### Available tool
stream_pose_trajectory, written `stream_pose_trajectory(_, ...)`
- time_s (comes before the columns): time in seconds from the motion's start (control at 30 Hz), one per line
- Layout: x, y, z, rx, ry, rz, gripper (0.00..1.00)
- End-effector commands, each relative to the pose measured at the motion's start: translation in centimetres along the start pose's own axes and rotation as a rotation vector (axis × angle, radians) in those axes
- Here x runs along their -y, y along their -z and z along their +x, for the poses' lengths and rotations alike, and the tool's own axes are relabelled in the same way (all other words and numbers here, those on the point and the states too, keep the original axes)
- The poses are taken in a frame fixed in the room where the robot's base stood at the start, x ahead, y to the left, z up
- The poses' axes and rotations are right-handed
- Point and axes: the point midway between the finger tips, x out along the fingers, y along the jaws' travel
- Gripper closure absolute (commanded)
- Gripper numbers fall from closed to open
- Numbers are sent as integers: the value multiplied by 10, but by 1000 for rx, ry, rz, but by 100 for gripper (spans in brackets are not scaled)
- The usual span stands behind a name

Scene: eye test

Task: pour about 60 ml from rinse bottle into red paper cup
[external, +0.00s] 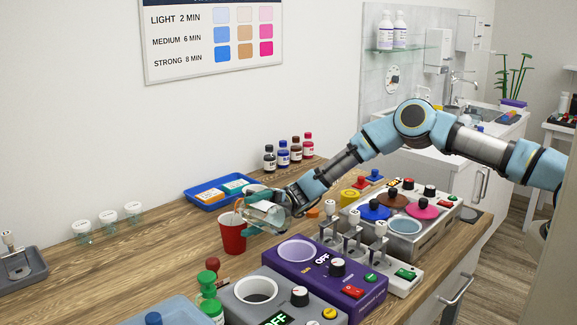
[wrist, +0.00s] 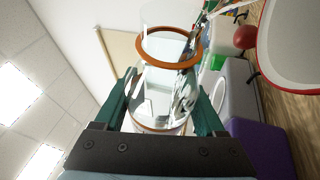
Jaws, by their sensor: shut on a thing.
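The red paper cup (external: 232,238) stands upright on the wooden counter; its white inside and rim show at the upper right of the wrist view (wrist: 296,45). My gripper (external: 272,206) is shut on the clear rinse bottle (external: 264,214), above and right of the cup. The bottle is tipped far over, its mouth end toward the cup's rim. In the wrist view, the bottle (wrist: 158,84), with an orange ring, lies between the fingers of my gripper (wrist: 165,108). I cannot tell whether liquid is flowing or how much is in the cup.
A blue tray (external: 205,199) is behind the cup, with several small dark bottles (external: 283,153) beyond it. A purple heater (external: 318,277) and a grey one (external: 275,300) stand in front. Green-capped bottles (external: 209,290) are near the front edge.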

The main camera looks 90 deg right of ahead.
Motion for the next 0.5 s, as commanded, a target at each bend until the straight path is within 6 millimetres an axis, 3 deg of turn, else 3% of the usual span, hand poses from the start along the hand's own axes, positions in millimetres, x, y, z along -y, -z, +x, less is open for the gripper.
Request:
stream_pose_trajectory(0.1, 1, 0, 0, -1, 1, -4, 92)
stream_pose_trajectory(0.2, 22, 4, -5, -40, 56, -129, 92)
stream_pose_trajectory(0.3, 15, 7, -2, -82, 115, -277, 92)
stream_pose_trajectory(0.5, 12, 10, 0, -96, 135, -325, 92)
